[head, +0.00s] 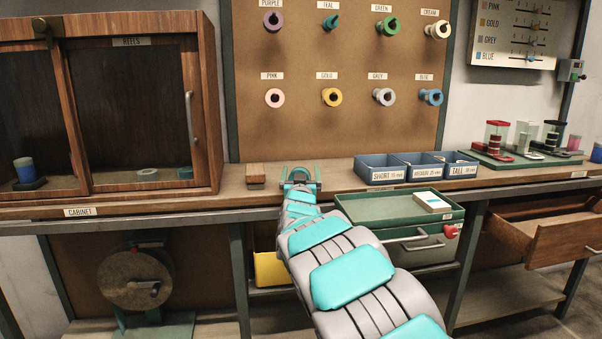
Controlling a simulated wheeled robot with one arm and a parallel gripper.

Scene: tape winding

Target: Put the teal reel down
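My gripper (301,178) is at the bench top's front part, at the end of my grey and teal arm, between a small wooden block and the blue bins. A small teal arch shape shows at its tip. I cannot tell whether this is a reel or part of the gripper, nor whether the fingers are shut. A small teal piece (331,21) hangs on the peg under the TEAL label. It looks slimmer than the other hanging reels. Another small teal-green piece (184,172) lies in the cabinet at the left.
Several coloured reels hang on the pegboard (340,60). A wooden block (256,174) lies left of my gripper. Blue bins (381,171) stand to its right. The cabinet (212,110) has a glass front. A green tray (372,209) sits below the bench edge; a drawer (560,243) stands open.

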